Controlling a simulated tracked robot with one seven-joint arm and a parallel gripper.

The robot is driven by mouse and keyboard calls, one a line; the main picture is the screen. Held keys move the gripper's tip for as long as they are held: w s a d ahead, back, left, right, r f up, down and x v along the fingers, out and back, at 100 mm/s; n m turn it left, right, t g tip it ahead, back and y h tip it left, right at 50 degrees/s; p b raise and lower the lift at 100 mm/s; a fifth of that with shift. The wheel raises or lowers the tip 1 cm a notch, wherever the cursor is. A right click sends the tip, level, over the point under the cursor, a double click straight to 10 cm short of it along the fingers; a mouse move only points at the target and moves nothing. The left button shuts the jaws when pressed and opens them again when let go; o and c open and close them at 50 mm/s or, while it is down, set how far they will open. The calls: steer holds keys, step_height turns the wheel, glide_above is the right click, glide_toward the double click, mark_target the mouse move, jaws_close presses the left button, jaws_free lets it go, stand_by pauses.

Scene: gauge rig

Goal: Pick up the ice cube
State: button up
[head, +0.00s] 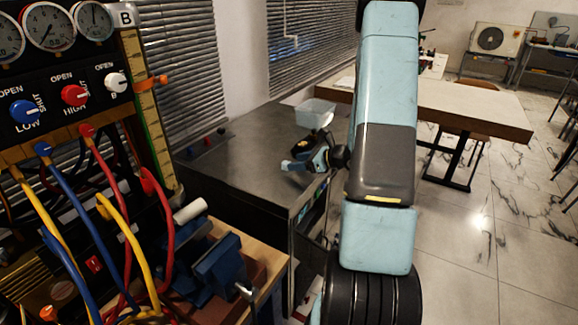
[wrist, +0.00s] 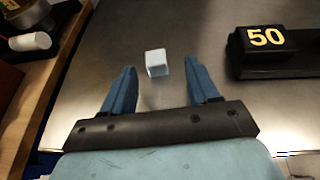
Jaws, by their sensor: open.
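The ice cube (wrist: 156,62) is a small pale white cube on the grey metal bench top (wrist: 180,25). In the wrist view it lies just beyond the fingertips, roughly between their lines. My gripper (wrist: 157,68) is open and empty, with two blue fingers pointing toward the cube. In the head view my gripper (head: 290,165) is over the metal bench top, and the ice cube cannot be made out there.
A black block marked 50 (wrist: 265,42) stands to the right of the cube. A white cylinder (wrist: 30,41) lies at the left. A translucent tub (head: 315,113) stands at the bench's far end. The gauge rig with hoses (head: 75,130) and a blue vise (head: 220,262) are at left.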

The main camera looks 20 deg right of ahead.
steer(key=shift+a+x, duration=0.2)
steer(key=shift+x, duration=1.7)
steer(key=shift+r, duration=0.2)
jaws_close()
